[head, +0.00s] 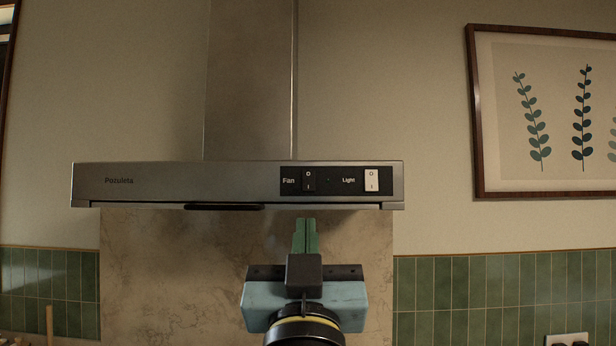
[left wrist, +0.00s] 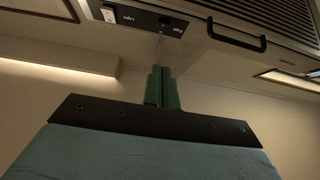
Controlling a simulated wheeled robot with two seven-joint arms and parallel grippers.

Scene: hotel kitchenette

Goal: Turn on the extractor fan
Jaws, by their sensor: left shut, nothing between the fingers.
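The extractor hood (head: 200,183) is a grey metal band on the wall with a tall chimney above it. Its black panel holds a dark rocker labelled Fan (head: 309,180) and a white rocker labelled Light (head: 371,180), each marked 0 and I. My left gripper (head: 306,222) is shut and empty, fingers pointing up, just below the hood's lower edge under the Fan switch. In the left wrist view, the shut green fingers (left wrist: 161,70) stand below the panel (left wrist: 145,18), apart from it. My right gripper is not in view.
A dark handle (head: 224,207) runs under the hood's front edge. A framed leaf print (head: 545,110) hangs at right. Green tiles (head: 480,295) line the lower wall, with an outlet (head: 567,340) at bottom right. The space before the hood is otherwise clear.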

